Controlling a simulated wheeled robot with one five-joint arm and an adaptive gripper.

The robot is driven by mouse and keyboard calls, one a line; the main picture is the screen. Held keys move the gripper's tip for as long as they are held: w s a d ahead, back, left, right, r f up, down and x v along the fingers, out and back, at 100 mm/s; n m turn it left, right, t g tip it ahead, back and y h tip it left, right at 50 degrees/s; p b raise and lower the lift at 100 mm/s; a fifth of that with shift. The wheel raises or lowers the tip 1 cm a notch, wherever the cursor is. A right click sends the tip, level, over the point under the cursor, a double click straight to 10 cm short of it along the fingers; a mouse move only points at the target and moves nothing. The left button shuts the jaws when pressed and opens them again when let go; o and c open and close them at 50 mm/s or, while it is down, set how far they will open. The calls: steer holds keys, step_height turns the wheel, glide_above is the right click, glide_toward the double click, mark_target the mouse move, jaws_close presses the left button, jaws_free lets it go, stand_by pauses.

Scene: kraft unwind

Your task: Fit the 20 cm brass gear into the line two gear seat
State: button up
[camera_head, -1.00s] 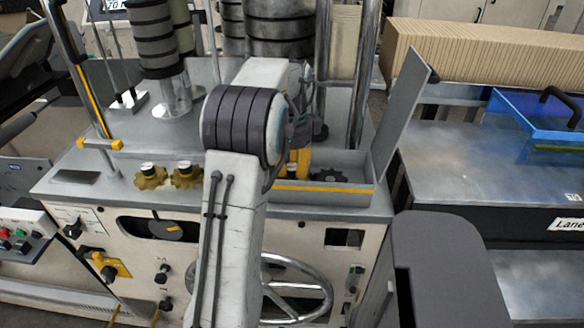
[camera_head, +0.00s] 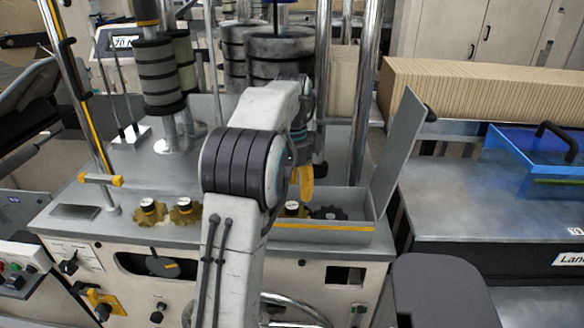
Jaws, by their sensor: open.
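My gripper (camera_head: 303,181), with yellow fingers, is above the open grey box at the right of the machine top, partly hidden by my own arm. It is open, with nothing seen between the fingers. Below it in the box is a brass gear (camera_head: 292,209) with a black and white hub, partly covered by my arm. Two more brass gears with similar hubs, a left one (camera_head: 150,211) and a right one (camera_head: 185,211), sit side by side on the machine top. I cannot tell their sizes, or which spot is the line two gear seat.
The grey box (camera_head: 350,236) has a raised lid (camera_head: 395,150) and also holds a dark gear (camera_head: 328,213). Chrome posts and stacked dark rollers (camera_head: 275,55) stand behind. A blue tray (camera_head: 535,160) lies on the right table (camera_head: 450,200).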

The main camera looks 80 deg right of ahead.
step_height(320, 180, up, 7)
steer(key=shift+f, duration=0.15)
stand_by(1.0)
